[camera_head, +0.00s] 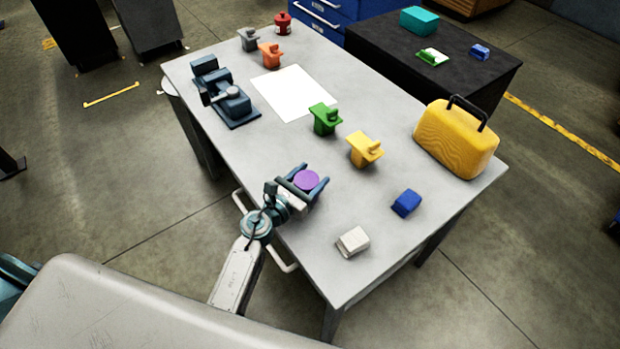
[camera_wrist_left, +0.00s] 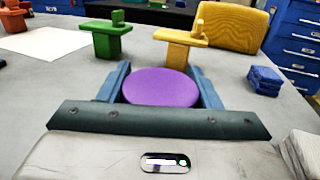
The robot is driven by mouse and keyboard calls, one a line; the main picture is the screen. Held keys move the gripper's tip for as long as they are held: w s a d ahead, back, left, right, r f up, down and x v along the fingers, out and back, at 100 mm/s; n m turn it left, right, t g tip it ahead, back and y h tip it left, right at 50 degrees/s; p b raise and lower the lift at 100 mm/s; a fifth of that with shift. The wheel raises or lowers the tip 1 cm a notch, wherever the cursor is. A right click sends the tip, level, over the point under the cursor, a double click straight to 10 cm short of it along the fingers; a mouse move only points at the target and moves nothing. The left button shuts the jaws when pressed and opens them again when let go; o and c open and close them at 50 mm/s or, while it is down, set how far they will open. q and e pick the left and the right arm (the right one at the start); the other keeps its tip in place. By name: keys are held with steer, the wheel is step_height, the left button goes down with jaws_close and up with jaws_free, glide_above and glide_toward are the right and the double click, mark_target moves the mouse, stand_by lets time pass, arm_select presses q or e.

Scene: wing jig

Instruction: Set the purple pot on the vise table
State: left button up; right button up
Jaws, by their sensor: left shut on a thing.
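The purple pot (camera_head: 306,180) shows as a round purple top between the fingers of my left gripper (camera_head: 309,182), at the near left side of the grey table. The gripper is shut on the pot. The pot also shows in the left wrist view (camera_wrist_left: 160,87), with a blue finger on each side of it; its lower part is hidden. I cannot tell whether it touches the table. The vise table (camera_head: 205,155) is the grey-topped table with a dark blue vise (camera_head: 226,95) at its far left. My right gripper is not in view.
Green (camera_head: 324,118) and yellow (camera_head: 364,149) blocks stand beyond the gripper. A blue block (camera_head: 406,203), a white block (camera_head: 353,241) and a yellow case (camera_head: 456,138) are to the right. A white sheet (camera_head: 293,92) lies near the vise. Bare tabletop surrounds the gripper.

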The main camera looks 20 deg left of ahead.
arm_select(q)
steer(key=shift+f, duration=0.2)
steer(key=o, duration=1)
steer(key=shift+o, duration=0.2)
steer(key=shift+r, duration=0.1)
steer(key=shift+r, duration=0.2)
steer(key=b+v, duration=0.3)
steer(key=v, duration=0.8)
steer(key=shift+s+a+f+b, duration=0.1)
steer(key=shift+s+f+b, duration=0.15)
steer(key=shift+b, duration=0.1)
steer(key=shift+s+a+r, duration=0.1)
steer(key=shift+s+r, duration=0.1)
steer(key=shift+s, duration=0.1)
